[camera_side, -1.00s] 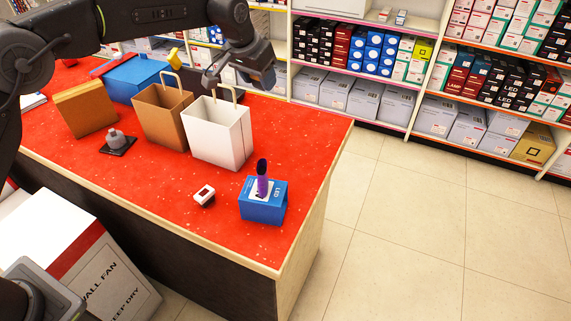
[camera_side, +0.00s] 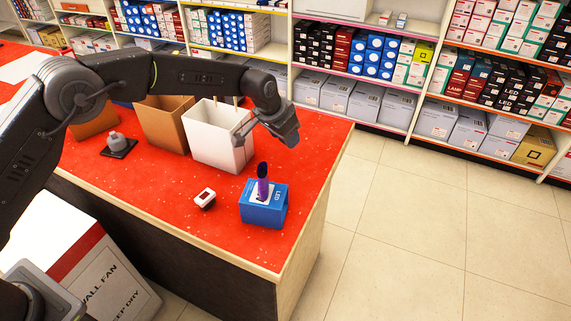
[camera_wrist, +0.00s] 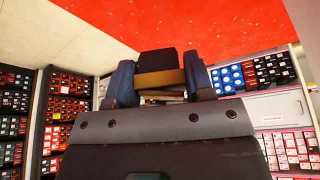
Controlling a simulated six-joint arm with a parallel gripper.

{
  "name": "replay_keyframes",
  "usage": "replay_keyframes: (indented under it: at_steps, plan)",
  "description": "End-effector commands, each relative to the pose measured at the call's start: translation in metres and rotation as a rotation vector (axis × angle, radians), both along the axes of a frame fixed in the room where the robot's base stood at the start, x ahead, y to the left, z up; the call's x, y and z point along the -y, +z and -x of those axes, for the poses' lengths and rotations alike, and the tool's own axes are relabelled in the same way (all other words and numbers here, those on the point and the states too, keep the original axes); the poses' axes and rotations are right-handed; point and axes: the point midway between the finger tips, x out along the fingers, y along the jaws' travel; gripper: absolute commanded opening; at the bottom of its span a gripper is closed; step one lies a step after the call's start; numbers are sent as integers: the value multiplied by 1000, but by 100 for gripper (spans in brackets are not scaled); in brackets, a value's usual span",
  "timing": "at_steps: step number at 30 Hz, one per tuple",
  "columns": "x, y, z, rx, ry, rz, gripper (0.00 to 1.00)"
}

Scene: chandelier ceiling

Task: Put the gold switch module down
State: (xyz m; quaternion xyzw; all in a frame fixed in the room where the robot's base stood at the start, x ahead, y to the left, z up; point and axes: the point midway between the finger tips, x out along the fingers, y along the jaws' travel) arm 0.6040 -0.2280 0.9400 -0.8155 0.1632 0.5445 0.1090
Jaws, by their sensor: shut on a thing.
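My gripper (camera_side: 283,126) is over the right part of the red counter, just right of the white paper bag and above and behind the blue LED box. In the wrist view its two dark fingers are shut on the gold switch module (camera_wrist: 160,79), which shows as a gold-brown band with a dark block beside it. In the side view the module is hidden by the gripper. Whether it touches the counter cannot be told.
The red counter (camera_side: 125,186) holds a white paper bag (camera_side: 215,146), a brown paper bag (camera_side: 165,130), a grey knob on a black plate (camera_side: 118,145), a small white-and-dark device (camera_side: 205,198) and a blue LED box (camera_side: 263,208) with a purple-handled item on top. Counter space left of the device is bare.

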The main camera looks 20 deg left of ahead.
Motion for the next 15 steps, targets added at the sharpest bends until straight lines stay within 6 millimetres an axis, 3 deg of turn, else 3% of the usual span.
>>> replay_keyframes:
  at_steps: [6,15]
  plan:
    - [0,-40,1,-3,1,0,25]
    - [0,-68,1,-3,0,1,25]
